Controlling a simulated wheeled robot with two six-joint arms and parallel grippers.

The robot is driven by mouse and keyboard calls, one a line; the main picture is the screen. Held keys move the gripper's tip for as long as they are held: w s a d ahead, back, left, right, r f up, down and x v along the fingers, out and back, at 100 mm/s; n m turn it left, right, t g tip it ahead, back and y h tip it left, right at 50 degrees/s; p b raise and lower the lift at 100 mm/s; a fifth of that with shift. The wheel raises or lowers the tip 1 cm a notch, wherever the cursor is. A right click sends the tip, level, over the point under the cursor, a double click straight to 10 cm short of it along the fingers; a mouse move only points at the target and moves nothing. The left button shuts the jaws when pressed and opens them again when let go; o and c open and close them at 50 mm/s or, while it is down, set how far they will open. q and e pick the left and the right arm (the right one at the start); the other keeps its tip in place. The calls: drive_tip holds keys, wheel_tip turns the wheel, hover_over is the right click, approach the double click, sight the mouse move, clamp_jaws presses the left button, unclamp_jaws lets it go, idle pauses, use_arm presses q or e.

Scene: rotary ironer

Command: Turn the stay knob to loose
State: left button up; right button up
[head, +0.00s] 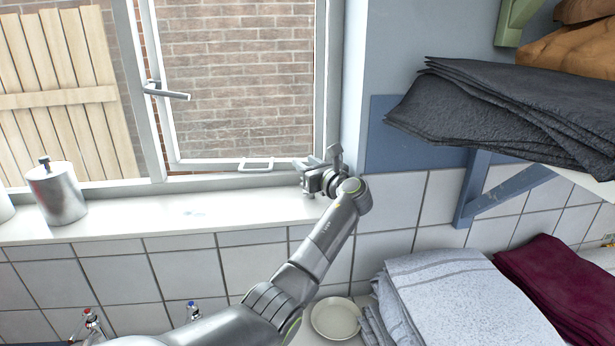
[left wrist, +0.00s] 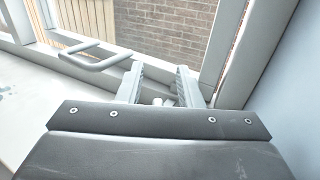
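The casement window (head: 245,80) stands at the back with its pane frame slightly swung from the outer frame. What looks like the stay knob (left wrist: 158,101) is a small pale piece between my left fingers in the left wrist view; its turn position is too small to tell. My left gripper (head: 318,166) is at the lower right window corner, above the sill. Its fingers are apart around the knob in the left wrist view (left wrist: 160,88), with gaps visible. In the head view the gripper hides the knob. My right gripper is in neither view.
A white pull handle (head: 256,165) is on the lower window frame, left of my gripper. A lever handle (head: 167,92) is further left. A metal canister (head: 57,193) stands on the white sill (head: 190,212). Shelved dark cloths (head: 500,105) and folded towels (head: 460,295) are at right.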

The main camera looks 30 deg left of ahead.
use_arm(q)
wheel_tip(320, 180, up, 6)
drive_tip(key=shift+f+b, duration=0.1)
drive_tip(key=shift+b, duration=0.75)
drive_tip(key=shift+r, duration=0.6)
drive_tip(key=shift+o, duration=0.2)
